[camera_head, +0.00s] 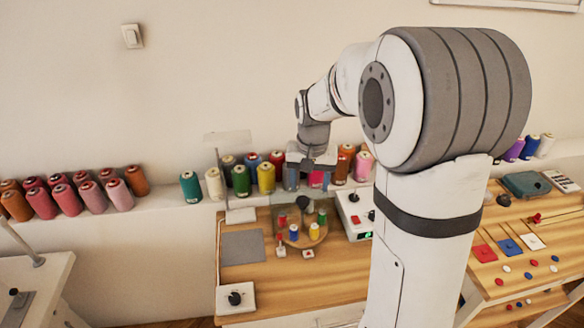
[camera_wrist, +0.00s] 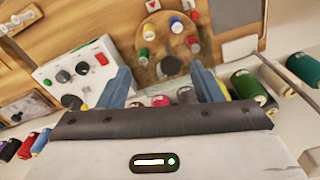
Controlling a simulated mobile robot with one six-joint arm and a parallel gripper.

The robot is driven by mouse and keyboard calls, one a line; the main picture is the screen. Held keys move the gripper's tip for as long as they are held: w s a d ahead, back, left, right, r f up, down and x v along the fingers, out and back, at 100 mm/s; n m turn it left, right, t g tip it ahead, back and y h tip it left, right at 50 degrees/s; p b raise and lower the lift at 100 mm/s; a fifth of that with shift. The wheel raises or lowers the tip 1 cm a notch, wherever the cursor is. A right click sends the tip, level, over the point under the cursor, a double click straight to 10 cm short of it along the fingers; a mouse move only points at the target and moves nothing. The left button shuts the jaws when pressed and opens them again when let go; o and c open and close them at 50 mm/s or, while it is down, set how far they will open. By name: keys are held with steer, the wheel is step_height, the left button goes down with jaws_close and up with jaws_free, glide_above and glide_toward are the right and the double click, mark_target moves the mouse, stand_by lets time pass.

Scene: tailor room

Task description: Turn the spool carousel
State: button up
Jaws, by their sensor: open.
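The spool carousel is a round wooden disc (camera_head: 304,240) on the table, with a red, a blue, a yellow and a green spool around its rim and a dark knob (camera_head: 302,202) showing at it. In the wrist view the disc (camera_wrist: 165,45) lies beyond my fingertips, with a round grey knob (camera_wrist: 168,66) near its lower edge. My gripper (camera_head: 305,182) is open and empty, above and behind the carousel near the back wall shelf. In the wrist view its two blue fingers (camera_wrist: 160,72) stand apart, not touching the carousel.
A white control box (camera_head: 355,213) with knobs and a red button stands right of the carousel. A grey mat (camera_head: 243,247) and a lamp-like stand (camera_head: 240,215) are left of it. Several thread spools line the shelf behind.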

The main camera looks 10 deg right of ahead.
steer(key=m+p, duration=0.1)
glide_above(302, 200)
step_height(302, 200, down, 4)
steer(key=shift+s+d+r+g, duration=0.1)
steer(key=shift+s+d+g, duration=0.05)
steer(key=shift+g, duration=0.25)
steer(key=shift+f, duration=0.3)
step_height(302, 200, down, 8)
steer(key=shift+r+p, duration=0.25)
steer(key=shift+p, duration=0.55)
steer(key=shift+c, duration=0.5)
jaws_close()
steer(key=shift+d, duration=0.1)
steer(key=shift+a, duration=0.25)
